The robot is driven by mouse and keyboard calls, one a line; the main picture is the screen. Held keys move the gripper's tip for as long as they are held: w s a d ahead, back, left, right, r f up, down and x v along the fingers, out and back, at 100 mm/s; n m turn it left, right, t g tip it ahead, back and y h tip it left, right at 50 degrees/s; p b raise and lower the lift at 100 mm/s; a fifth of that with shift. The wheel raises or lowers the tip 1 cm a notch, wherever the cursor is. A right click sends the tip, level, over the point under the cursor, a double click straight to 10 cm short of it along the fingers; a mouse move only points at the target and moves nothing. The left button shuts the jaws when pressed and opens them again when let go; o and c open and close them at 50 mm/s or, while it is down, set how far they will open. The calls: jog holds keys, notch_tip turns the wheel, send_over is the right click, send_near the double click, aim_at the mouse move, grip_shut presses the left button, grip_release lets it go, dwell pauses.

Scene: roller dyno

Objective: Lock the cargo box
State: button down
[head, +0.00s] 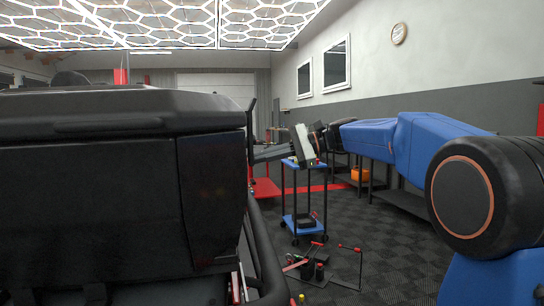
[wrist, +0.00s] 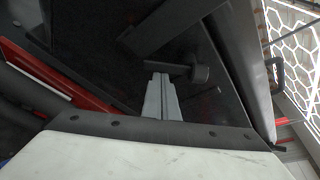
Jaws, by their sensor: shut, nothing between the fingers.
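The black cargo box (head: 85,190) fills the left of the head view, and its lid (head: 120,105) looks down. My gripper (head: 253,156) reaches in from the right to the box's right edge. In the wrist view my two pale grey fingers (wrist: 161,88) are together with nothing between them. Just beyond their tips a dark bar with a round knob (wrist: 199,74) stands on the dark surface; it may be the lock. Touching or apart, I cannot tell. A second dark bar (wrist: 165,28) lies above it.
A black tube (head: 265,255) runs below the box's right side. A blue trolley (head: 302,222) stands behind my gripper, with a red one (head: 264,188) farther back. Small tools (head: 312,265) lie on the floor. Dark floor tiles (head: 385,240) are clear under my arm.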

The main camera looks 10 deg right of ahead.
jog(key=shift+s+r+m, duration=0.6)
jog(key=shift+s+r, duration=0.3)
jog(key=shift+s, duration=0.1)
jog(key=shift+s+r, duration=0.1)
jog(key=shift+r, duration=0.1)
dwell(0.3)
jog(key=shift+f, duration=0.1)
